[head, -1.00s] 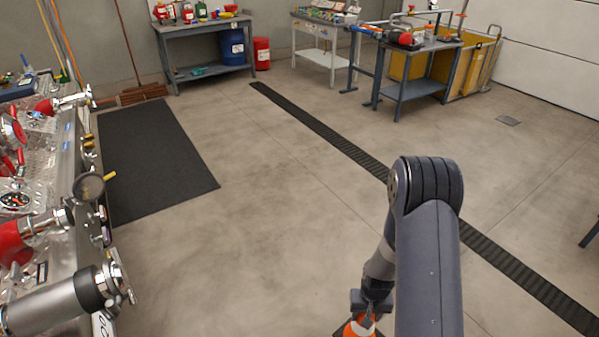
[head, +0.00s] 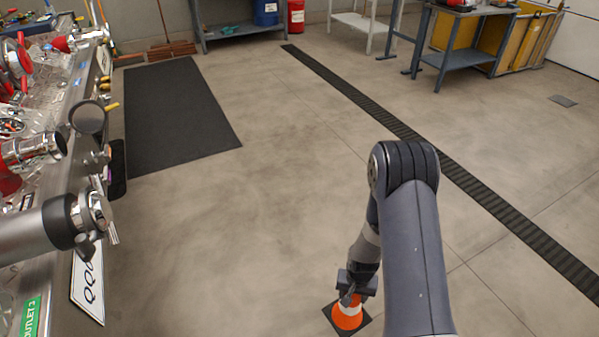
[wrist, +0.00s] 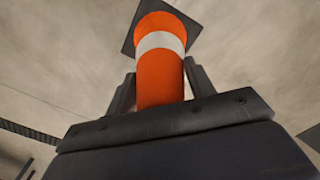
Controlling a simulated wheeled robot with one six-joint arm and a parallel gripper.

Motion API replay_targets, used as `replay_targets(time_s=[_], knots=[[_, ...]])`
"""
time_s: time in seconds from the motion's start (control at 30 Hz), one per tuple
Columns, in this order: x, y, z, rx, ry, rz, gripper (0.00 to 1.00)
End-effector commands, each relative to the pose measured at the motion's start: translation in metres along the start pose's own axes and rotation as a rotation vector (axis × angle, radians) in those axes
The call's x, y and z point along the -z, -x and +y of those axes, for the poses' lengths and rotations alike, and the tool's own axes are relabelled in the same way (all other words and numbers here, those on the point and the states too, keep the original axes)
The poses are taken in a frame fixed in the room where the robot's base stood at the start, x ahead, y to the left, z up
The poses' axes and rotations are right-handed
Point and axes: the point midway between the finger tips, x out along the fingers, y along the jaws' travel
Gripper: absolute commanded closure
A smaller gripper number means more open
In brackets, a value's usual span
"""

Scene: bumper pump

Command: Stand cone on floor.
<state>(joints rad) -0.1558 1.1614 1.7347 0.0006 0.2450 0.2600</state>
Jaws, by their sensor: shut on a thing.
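The orange cone (head: 347,319) has a white band and a dark square base. In the head view it is low in the picture, under my gripper (head: 356,285). In the wrist view the cone (wrist: 160,72) points its narrow end toward my gripper (wrist: 158,90), with its base at the far end. The fingers are on both sides of the cone's upper part and shut on it. The tip is hidden behind the gripper body. I cannot tell whether the base touches the concrete floor (head: 240,230).
The fire engine panel (head: 75,150) with valves and outlets runs along the left. A black mat (head: 178,115) lies on the floor beyond. A dark drain grate (head: 470,185) crosses the floor at right. Workbenches (head: 460,55) stand at the back. Floor around the cone is clear.

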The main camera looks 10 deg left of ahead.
Motion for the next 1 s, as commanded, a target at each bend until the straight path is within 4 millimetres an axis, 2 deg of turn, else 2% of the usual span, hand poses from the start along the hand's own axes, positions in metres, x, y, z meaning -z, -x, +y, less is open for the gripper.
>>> replay_targets(time_s=[0.03,0.4,0.6,0.8,1.0], knots=[[-0.001,-0.024,-0.004,0.0,-0.002,0.0,0.97],[-0.01,-0.112,-0.027,0.0,-0.046,-0.001,0.97],[-0.015,-0.152,-0.038,0.0,-0.067,0.0,0.97],[-0.017,-0.173,-0.044,0.0,-0.082,0.0,0.97],[-0.018,-0.176,-0.045,0.0,-0.087,0.001,0.97]])
